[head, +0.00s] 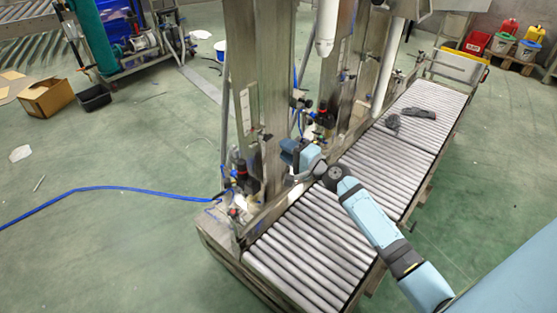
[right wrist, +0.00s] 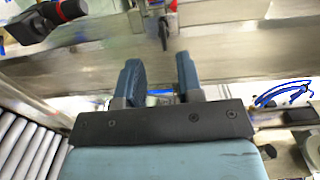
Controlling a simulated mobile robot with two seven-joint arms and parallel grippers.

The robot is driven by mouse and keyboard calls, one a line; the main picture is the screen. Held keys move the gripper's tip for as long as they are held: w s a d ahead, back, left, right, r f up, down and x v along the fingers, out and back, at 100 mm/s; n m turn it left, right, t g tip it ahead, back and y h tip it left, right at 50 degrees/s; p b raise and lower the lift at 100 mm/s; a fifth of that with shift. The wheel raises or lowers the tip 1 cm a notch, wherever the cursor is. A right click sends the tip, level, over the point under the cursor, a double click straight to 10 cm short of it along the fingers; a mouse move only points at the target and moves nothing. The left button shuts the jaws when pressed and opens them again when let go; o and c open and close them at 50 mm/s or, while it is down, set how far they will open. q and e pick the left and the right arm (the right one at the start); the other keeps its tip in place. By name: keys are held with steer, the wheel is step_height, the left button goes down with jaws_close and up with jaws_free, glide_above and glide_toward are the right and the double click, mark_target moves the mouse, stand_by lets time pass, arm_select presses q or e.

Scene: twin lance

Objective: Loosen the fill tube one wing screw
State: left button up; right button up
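A white fill tube (head: 327,25) hangs at the top middle of the head view, beside the steel columns. My right gripper (head: 290,152) is in front of the near column, low above the roller conveyor. In the right wrist view its two blue fingers (right wrist: 160,78) stand apart with nothing between them. A small dark upright part (right wrist: 163,32) on the steel frame lies just beyond the fingertips, apart from them. I cannot tell whether it is the wing screw. My left gripper is not in view.
The roller conveyor (head: 310,237) runs below my right arm, with dark cloth-like items (head: 419,113) farther along. A red and black fitting (right wrist: 52,18) shows at the wrist view's upper left. A blue hose (head: 110,188) crosses the open green floor at left.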

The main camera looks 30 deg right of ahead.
mark_target(270, 139)
steer(key=shift+w+d+r, duration=0.1)
steer(key=shift+w+r, duration=0.1)
steer(key=shift+w, duration=0.55)
steer(key=shift+x, duration=2.95)
steer(key=shift+c, duration=0.2)
